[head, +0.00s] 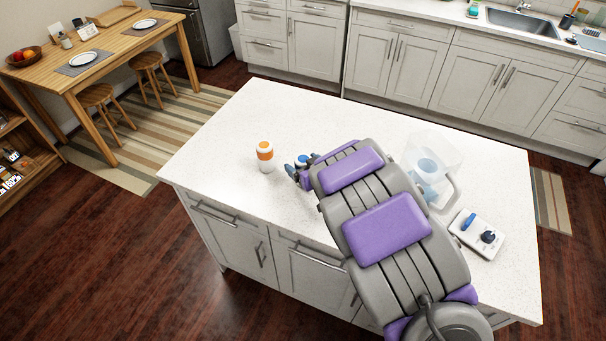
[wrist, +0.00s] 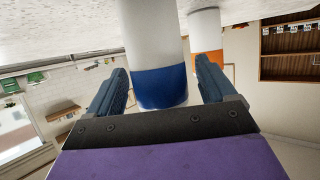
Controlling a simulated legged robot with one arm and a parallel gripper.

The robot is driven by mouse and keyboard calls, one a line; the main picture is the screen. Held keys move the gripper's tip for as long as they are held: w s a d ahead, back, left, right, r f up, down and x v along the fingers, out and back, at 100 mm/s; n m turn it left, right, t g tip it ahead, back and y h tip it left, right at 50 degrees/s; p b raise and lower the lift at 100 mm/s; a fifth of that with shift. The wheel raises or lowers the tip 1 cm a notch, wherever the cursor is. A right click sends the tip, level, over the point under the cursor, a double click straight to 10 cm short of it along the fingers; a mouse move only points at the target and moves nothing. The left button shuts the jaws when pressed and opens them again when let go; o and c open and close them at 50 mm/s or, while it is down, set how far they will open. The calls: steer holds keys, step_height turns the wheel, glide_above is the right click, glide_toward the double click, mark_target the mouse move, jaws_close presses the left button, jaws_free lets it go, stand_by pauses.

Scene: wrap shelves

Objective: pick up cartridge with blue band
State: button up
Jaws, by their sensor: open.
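The cartridge with the blue band (wrist: 160,88) is a white cylinder and shows large in the wrist view, between the two fingers of my gripper (wrist: 161,68). The fingers are open on either side of it, and I cannot tell whether either touches it. The wrist view looks upside down, with the white counter at the top. In the head view my gripper (head: 297,164) is low over the island, and the blue-banded cartridge is mostly or wholly hidden there. A white cartridge with an orange band (head: 265,157) stands upright to the left; it also shows in the wrist view (wrist: 206,58).
A clear pitcher (head: 444,150) with blue parts stands on the white island counter (head: 225,150), right of my arm. A white device with a dark knob (head: 477,235) is in front of it. The counter's left part is otherwise clear. A dining table (head: 120,45) stands far left.

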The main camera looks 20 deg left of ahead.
steer(key=shift+x, duration=1)
steer(key=shift+r, duration=0.1)
steer(key=shift+c, duration=0.3)
steer(key=c, duration=1)
steer(key=shift+r, duration=0.15)
steer(key=shift+c, duration=0.2)
